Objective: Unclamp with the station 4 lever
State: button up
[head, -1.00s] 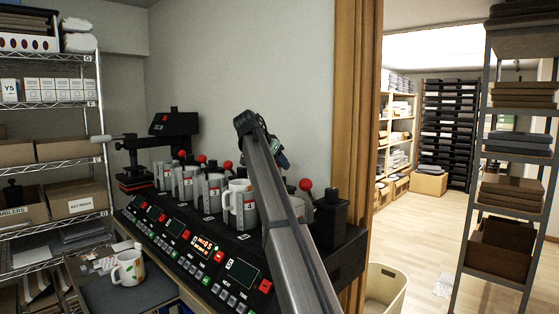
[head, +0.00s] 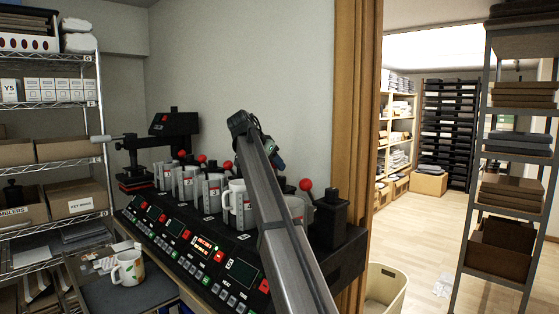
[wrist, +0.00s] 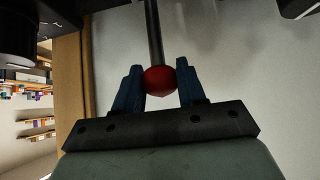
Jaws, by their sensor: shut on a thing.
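In the wrist view, the two blue fingers of my gripper (wrist: 160,72) are on either side of a red ball knob (wrist: 158,80), shut on it. A dark lever rod (wrist: 154,30) runs up from the knob. The press bench (head: 215,255) carries a row of grey clamp stations. A white mug (head: 234,197) stands in the station just left of my arm. Another lever's red knob (head: 306,184) shows right of my arm, and several more stand to the left.
A patterned mug (head: 128,267) stands on a dark surface at the lower left. A black press (head: 172,124) rises at the bench's far end. A wall lies behind the bench, with a wooden door frame (head: 356,130) to the right. A cream bin (head: 384,292) stands on the floor.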

jog(key=shift+s+a, duration=0.1)
jog(key=shift+a, duration=0.05)
jog(key=shift+s+a+f, duration=0.2)
jog(key=shift+s+a, duration=0.5)
jog(key=shift+a, duration=0.05)
jog(key=shift+s, duration=0.1)
jog(key=shift+s+a+f, duration=0.4)
jog(key=shift+s+a, duration=0.3)
jog(key=shift+a, duration=0.1)
jog(key=o, duration=0.7)
jog(key=shift+r, duration=0.15)
